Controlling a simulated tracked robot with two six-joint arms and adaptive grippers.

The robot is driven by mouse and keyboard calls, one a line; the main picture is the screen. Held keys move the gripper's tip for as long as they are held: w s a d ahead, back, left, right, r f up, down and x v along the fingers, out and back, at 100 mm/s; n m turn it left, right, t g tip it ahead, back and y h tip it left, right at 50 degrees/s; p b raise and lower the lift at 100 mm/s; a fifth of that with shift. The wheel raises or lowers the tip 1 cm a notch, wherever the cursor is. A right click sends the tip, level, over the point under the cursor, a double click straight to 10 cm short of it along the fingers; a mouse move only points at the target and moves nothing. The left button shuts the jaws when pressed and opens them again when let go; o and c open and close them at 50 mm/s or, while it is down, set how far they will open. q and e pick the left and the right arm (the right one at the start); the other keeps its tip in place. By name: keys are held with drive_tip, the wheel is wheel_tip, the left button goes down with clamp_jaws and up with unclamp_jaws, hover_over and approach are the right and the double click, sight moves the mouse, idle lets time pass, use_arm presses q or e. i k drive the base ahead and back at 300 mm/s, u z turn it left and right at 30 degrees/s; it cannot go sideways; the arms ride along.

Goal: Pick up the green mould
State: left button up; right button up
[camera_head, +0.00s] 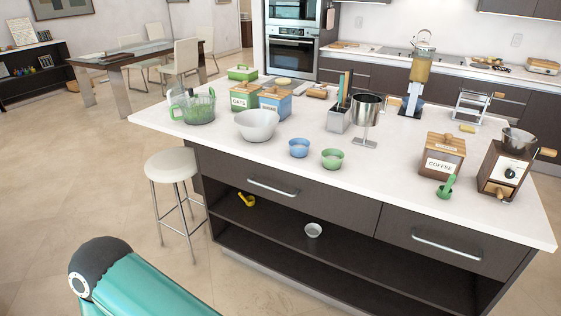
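A small round green cup, which looks like the green mould (332,158), stands on the white top of the kitchen island (400,172), near its front edge. A similar blue cup (299,148) stands just to its left, apart from it. Nothing hides the green cup. Neither of my grippers is in view. Only a teal and black part of my own arm shows at the bottom left, well away from the island top.
A white bowl (257,125), a green strainer-like basket (197,108) and canisters (245,96) stand to the left. A metal pot (367,110) stands behind. A coffee box (442,157), green scoop (446,188) and grinder (506,168) are right. The counter right of the green cup is clear. A stool (172,166) stands left.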

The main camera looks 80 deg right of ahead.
sight(332, 160)
drive_tip(key=u, duration=0.2)
drive_tip(key=i, duration=0.75)
drive_tip(key=z, duration=1.35)
drive_tip(key=i, duration=0.2)
drive_tip(key=z, duration=2.05)
drive_tip(key=k, duration=0.6)
drive_tip(key=z, duration=0.35)
drive_tip(key=i, duration=1.6)
drive_tip(key=u, duration=0.3)
